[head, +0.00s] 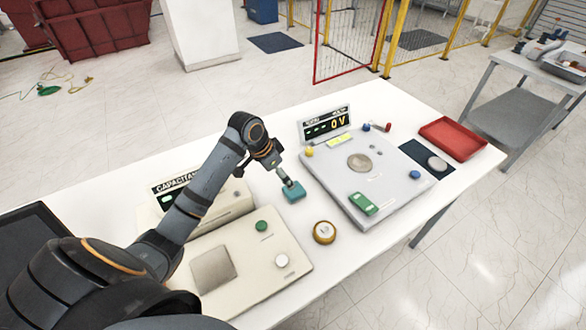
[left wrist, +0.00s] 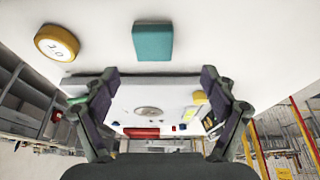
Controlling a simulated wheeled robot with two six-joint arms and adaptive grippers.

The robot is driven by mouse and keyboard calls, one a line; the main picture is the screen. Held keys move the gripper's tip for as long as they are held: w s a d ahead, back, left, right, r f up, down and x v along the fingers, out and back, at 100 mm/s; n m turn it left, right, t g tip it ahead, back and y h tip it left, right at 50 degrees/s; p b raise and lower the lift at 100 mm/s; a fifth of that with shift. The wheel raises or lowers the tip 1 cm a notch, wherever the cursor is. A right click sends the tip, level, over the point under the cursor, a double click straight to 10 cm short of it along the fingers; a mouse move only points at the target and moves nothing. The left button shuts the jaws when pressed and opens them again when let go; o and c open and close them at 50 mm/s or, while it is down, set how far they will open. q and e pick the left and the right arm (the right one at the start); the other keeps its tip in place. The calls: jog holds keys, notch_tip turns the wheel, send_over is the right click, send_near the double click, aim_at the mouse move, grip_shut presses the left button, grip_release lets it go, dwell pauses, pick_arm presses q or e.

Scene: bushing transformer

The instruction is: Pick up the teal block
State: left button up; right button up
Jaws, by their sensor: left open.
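The teal block (head: 293,192) sits on the white table, between the cream panel and the grey panel. My left gripper (head: 284,178) is just above and beside it in the head view, hiding a little of its top. In the left wrist view the teal block (left wrist: 152,42) lies past the fingertips, toward the top of the picture. The left gripper (left wrist: 158,74) is open there, with nothing between its fingers; the block lines up sideways with the gap. My right gripper is in neither view.
A round yellow-rimmed weight (head: 324,232) stands near the block and the table's front edge. The grey panel (head: 400,200) with a green block (head: 363,204) and a display (head: 325,123) is to the right. The cream panel (head: 245,262) is to the left. A red tray (head: 452,138) is at far right.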

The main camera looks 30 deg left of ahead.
pick_arm(q)
send_over(294, 189)
jog(key=s+a, duration=0.1)
jog(key=s, duration=0.1)
notch_tip(294, 189, down, 4)
jog(key=shift+s+r+p, duration=0.1)
jog(key=shift+r+p, duration=0.05)
jog(key=shift+p, duration=0.3)
jog(key=shift+p+x, duration=0.6)
jog(key=shift+x, duration=0.2)
jog(key=x, duration=0.3)
jog(key=shift+w, duration=0.3)
jog(key=shift+f, duration=0.25)
jog(key=c, duration=1.3)
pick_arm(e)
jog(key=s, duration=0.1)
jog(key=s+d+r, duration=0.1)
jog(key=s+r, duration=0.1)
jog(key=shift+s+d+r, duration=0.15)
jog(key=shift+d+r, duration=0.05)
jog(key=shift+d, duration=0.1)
